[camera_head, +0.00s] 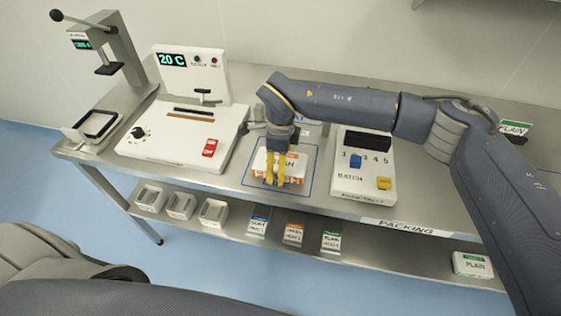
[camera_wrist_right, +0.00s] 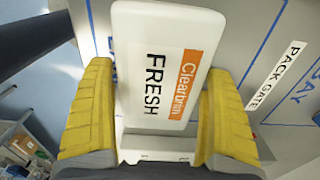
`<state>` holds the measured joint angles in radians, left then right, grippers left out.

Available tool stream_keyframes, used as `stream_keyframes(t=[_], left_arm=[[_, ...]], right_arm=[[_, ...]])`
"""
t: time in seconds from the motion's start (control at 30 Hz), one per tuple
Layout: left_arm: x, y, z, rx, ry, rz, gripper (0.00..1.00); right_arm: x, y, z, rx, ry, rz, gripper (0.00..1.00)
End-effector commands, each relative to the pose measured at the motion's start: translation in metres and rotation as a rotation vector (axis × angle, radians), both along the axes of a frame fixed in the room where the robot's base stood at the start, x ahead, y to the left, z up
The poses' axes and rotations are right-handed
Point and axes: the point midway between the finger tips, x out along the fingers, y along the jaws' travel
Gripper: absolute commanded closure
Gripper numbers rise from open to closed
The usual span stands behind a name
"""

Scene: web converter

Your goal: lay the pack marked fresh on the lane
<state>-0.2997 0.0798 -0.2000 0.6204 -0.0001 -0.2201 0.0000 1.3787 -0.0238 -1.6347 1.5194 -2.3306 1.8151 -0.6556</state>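The pack marked FRESH (camera_head: 299,160), white with an orange band, is inside a blue-outlined area on the steel bench. In the right wrist view the pack (camera_wrist_right: 155,70) lies lengthwise between the yellow fingers of my right gripper (camera_wrist_right: 160,110), with FRESH and the orange brand label showing. My right gripper (camera_head: 276,168) points down over the pack in the head view. The fingers are very close to its sides; I cannot tell whether they touch it. My left gripper is not in view. I cannot make out a surface labelled as the lane.
Left of the pack stand a white sealing machine (camera_head: 165,138) reading 20 C and a lever press (camera_head: 110,50). A batch tally box (camera_head: 362,185) stands close on the right. A lower shelf holds empty trays (camera_head: 181,206), several cards and a PLAIN pack (camera_head: 472,265).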

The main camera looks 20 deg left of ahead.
Motion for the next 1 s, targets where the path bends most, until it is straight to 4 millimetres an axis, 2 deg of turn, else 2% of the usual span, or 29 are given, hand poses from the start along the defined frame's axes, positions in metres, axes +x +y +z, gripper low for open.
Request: stream_keyframes(t=[0.03,0.1,0.33,0.47,1.0], left_arm=[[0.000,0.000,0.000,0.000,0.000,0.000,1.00],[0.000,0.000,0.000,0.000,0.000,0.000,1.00],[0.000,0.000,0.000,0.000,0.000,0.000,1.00],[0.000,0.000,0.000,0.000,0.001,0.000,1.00],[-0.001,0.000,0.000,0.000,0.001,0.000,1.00]], right_arm=[[0.000,0.000,0.000,0.000,0.000,0.000,0.06],[0.000,0.000,0.000,0.000,0.000,0.000,0.00],[0.000,0.000,0.001,0.000,0.000,0.000,0.00],[0.000,0.000,0.008,-0.001,-0.002,0.001,0.00],[0.000,0.000,0.095,0.000,-0.002,0.001,0.00]])
